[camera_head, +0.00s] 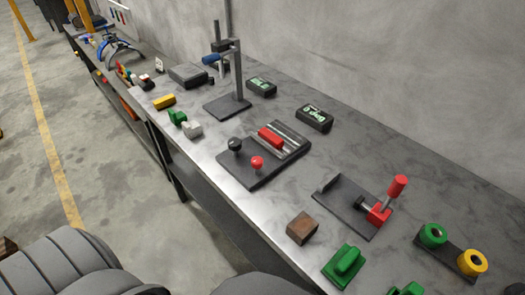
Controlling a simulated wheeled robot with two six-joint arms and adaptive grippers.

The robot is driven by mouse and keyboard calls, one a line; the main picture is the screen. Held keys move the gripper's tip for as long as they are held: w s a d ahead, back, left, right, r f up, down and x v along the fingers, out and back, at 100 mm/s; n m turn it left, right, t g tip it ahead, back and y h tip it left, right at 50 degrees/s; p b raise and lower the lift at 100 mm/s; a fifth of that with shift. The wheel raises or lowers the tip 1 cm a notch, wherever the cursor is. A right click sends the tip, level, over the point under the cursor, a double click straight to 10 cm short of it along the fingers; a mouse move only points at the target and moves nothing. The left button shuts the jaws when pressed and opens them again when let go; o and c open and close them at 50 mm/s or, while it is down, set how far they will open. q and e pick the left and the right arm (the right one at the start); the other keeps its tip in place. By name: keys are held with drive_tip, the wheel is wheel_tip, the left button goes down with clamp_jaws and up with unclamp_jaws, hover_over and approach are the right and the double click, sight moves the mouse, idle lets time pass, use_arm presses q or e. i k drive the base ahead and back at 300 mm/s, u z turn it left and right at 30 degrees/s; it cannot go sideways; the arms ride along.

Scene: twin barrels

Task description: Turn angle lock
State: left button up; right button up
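A dark fixture plate (238,171) lies on the grey workbench, with a black round knob (235,144), a red ball knob (257,162) and a red block (271,138) by grey rails. Behind it stands a small black display (314,117) with green digits that seem to read 0 deg. Which part is the angle lock I cannot tell for sure. Neither gripper shows; only grey rounded parts, probably my own arms, fill the bottom left, apart from the fixture.
A post stand with a blue handle (212,59) and a second display (262,87) are behind. A red-handled clamp (397,187), brown block (302,229), green block (344,266) and green and yellow rings (433,235) lie right. A concrete wall (400,60) backs the bench.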

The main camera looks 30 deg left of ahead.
sight(257, 162)
drive_tip(key=z, duration=1.15)
drive_tip(key=k, duration=0.45)
drive_tip(key=u, duration=0.55)
